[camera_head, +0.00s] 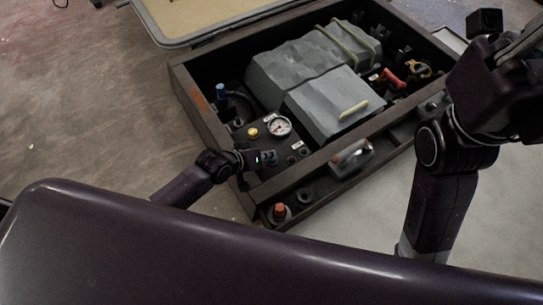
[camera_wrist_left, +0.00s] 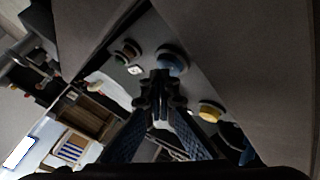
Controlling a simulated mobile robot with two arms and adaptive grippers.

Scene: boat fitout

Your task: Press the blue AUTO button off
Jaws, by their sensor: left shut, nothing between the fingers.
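The blue button (camera_wrist_left: 173,58) shows in the left wrist view as a round cap on the grey panel, with a small white label (camera_wrist_left: 135,70) beside it; I cannot read the label. My left gripper (camera_head: 269,157) is shut and empty at the control panel (camera_head: 245,148). In the left wrist view its fingertips (camera_wrist_left: 160,88) appear just below the blue button and partly overlap its lower edge; I cannot tell whether they touch it. In the head view I cannot make out the blue button near the gripper. My right gripper (camera_head: 505,75) is at the right, its fingers unclear.
A yellow button (camera_head: 253,132) and a round gauge (camera_head: 279,126) are on the panel close to my left gripper. The panel sits in a dark open-topped box (camera_head: 200,95) with grey covered blocks (camera_head: 318,72) behind. A red-topped part (camera_head: 280,211) is at the front corner.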

